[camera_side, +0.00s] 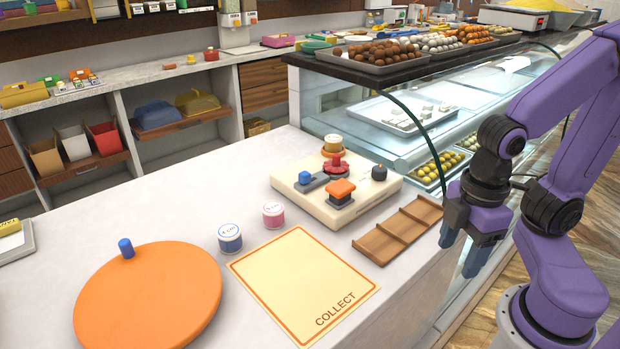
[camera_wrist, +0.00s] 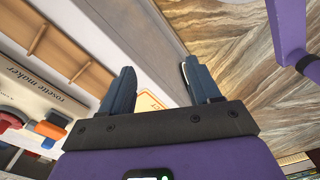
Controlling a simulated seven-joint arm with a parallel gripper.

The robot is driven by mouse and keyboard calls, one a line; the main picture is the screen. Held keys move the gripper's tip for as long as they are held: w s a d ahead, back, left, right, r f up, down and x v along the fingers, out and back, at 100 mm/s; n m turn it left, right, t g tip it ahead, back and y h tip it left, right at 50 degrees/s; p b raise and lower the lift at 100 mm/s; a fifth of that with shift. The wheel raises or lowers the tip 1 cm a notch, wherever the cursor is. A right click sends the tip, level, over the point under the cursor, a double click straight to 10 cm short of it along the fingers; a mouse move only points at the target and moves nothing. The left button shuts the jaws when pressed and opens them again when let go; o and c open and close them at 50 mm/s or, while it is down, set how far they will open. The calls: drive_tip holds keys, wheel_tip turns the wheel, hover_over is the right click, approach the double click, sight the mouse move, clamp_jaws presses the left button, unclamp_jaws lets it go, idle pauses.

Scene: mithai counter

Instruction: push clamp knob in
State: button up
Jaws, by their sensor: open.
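The cream rosette maker (camera_side: 311,205) sits on the white counter and carries several controls. These are a red star-shaped knob (camera_side: 334,164), a blue knob (camera_side: 305,177) on a grey slide, an orange block (camera_side: 341,187) on a dark base, and a black knob (camera_side: 379,173) at its right. I cannot tell which is the clamp knob. My gripper (camera_side: 461,250) is open and empty, pointing down near the counter's right edge, apart from the rosette maker. In the wrist view the rosette maker (camera_wrist: 48,97) is at the left, partly cut off.
A wooden slotted rack (camera_side: 399,230) lies between the rosette maker and my gripper. A COLLECT mat (camera_side: 302,283), two small jars (camera_side: 230,238) (camera_side: 273,215) and an orange turntable (camera_side: 148,300) are on the counter. A glass display case (camera_side: 470,110) stands behind.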

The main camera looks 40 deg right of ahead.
drive_tip(key=w+a+r+m, duration=0.1)
drive_tip(key=w, duration=0.1)
drive_tip(key=w+a+r+m, duration=0.1)
drive_tip(key=w+a+r, duration=0.1)
drive_tip(key=w, duration=0.1)
drive_tip(key=w+a+r, duration=0.1)
drive_tip(key=w+a, duration=0.1)
drive_tip(key=w, duration=0.1)
drive_tip(key=shift+w+r+m, duration=0.2)
drive_tip(key=shift+r+m, duration=0.05)
drive_tip(key=shift+m, duration=0.15)
drive_tip(key=shift+c, duration=0.3)
wheel_tip(320, 180, up, 10)
drive_tip(key=m, duration=1)
hover_over(305, 173)
wheel_tip(305, 173, down, 17)
drive_tip(key=shift+w+r, duration=0.1)
